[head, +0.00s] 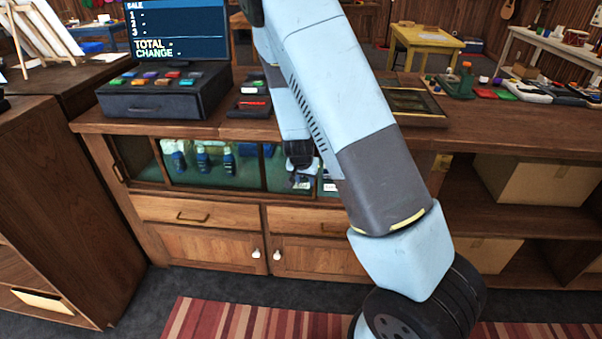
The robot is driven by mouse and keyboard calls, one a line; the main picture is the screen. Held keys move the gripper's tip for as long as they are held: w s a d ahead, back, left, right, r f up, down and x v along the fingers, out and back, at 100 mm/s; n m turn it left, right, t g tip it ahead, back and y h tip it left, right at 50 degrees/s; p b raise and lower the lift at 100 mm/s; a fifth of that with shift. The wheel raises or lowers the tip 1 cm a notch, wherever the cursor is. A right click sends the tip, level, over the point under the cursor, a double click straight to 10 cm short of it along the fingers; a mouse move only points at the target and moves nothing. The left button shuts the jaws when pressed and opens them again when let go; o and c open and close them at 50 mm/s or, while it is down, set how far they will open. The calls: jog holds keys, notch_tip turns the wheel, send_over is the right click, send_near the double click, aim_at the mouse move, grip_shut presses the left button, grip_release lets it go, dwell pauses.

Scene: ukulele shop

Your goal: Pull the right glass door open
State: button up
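The counter has a glass-fronted case below its top. Its left glass pane (214,165) shows several dark bottles behind it. The right glass door (275,168) is partly hidden behind my arm. Its right side is covered, and I cannot tell whether it stands slightly ajar. My gripper (300,180) points down in front of this right glass. It is small and dark against the case, and its fingers are not clear. I cannot tell whether it touches the door or holds a handle.
Below the glass are wooden drawers (190,213) and cupboard doors (205,247) with white knobs. A cash drawer (165,95) and a screen (178,30) stand on the counter. Open shelves with cardboard boxes (540,182) are at right. A striped rug (240,322) lies on the floor in front.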

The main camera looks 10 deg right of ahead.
jog(key=v, duration=0.2)
jog(key=a+v, duration=0.1)
jog(key=v, duration=0.1)
jog(key=shift+s+a+r, duration=0.15)
jog(key=shift+s+r, duration=0.05)
jog(key=shift+r, duration=0.05)
dwell(0.4)
jog(key=s+d+r+n+y, duration=0.1)
jog(key=s+r+y, duration=0.1)
jog(key=s+r, duration=0.65)
jog(key=s+d+r+n+y, duration=0.15)
jog(key=s+r, duration=0.25)
jog(key=r, duration=1)
jog(key=s+d+r+n+t, duration=0.1)
jog(key=s+r, duration=0.4)
jog(key=s, duration=0.4)
jog(key=s+d+r+n+h, duration=0.1)
jog(key=s+d+r+n, duration=0.1)
jog(key=s+r, duration=0.4)
jog(key=s, duration=0.3)
jog(key=shift+t, duration=0.4)
